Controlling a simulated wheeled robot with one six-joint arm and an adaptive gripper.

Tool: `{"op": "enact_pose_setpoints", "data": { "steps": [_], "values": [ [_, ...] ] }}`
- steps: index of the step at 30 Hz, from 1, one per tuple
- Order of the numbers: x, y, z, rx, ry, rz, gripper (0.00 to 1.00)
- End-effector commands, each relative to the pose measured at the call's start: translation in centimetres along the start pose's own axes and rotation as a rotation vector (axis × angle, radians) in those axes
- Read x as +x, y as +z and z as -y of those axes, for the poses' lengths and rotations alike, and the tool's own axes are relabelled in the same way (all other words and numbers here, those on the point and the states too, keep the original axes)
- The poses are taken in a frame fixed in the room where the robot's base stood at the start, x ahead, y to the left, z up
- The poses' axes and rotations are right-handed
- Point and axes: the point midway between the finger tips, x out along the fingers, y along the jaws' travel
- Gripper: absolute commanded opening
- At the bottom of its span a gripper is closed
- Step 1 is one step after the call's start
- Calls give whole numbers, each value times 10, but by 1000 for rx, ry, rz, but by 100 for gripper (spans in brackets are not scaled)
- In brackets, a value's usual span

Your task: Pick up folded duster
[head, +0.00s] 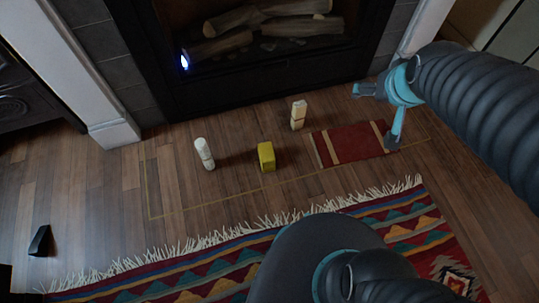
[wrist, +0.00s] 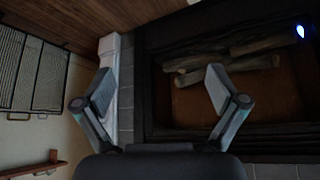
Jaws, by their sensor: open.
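A small yellow block-like thing, which looks like the folded duster (head: 266,157), stands on the wood floor near the middle of the head view. My gripper (head: 376,116) is at the upper right of it, well apart, above the right end of a small red mat. Its two fingers are spread and nothing is between them. In the wrist view the open gripper (wrist: 160,84) points towards the fireplace, and the duster is not in that view.
A fringed patterned rug (head: 190,270) is in front, the fireplace (head: 250,75) behind. A dark wedge (head: 40,240) lies far left.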

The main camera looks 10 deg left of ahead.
Motion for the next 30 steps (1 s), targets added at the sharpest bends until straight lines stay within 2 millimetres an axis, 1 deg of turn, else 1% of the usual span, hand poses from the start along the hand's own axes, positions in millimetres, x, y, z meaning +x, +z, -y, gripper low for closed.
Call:
{"op": "enact_pose_setpoints", "data": {
  "steps": [1, 3, 5, 6, 8, 9, 14, 15, 17, 18, 23, 24, 26, 30],
  "values": [
    [23, -2, 6, -11, -10, -2, 96],
    [49, -9, 15, -24, -22, -22, 96],
    [71, -13, 23, -36, -33, -38, 96],
    [86, -15, 29, -44, -41, -49, 96],
    [108, -17, 38, -56, -52, -66, 96],
    [123, -17, 44, -63, -59, -78, 96],
    [180, -13, 70, -93, -89, -124, 96],
    [194, -10, 76, -100, -96, -135, 96],
    [214, -5, 86, -111, -107, -152, 96],
    [228, -1, 93, -118, -114, -163, 96],
    [278, 22, 119, -148, -144, -209, 96],
    [290, 29, 125, -155, -151, -220, 96],
    [308, 41, 134, -166, -162, -237, 96],
    [344, 73, 153, -193, -188, -276, 96]
  ]
}}
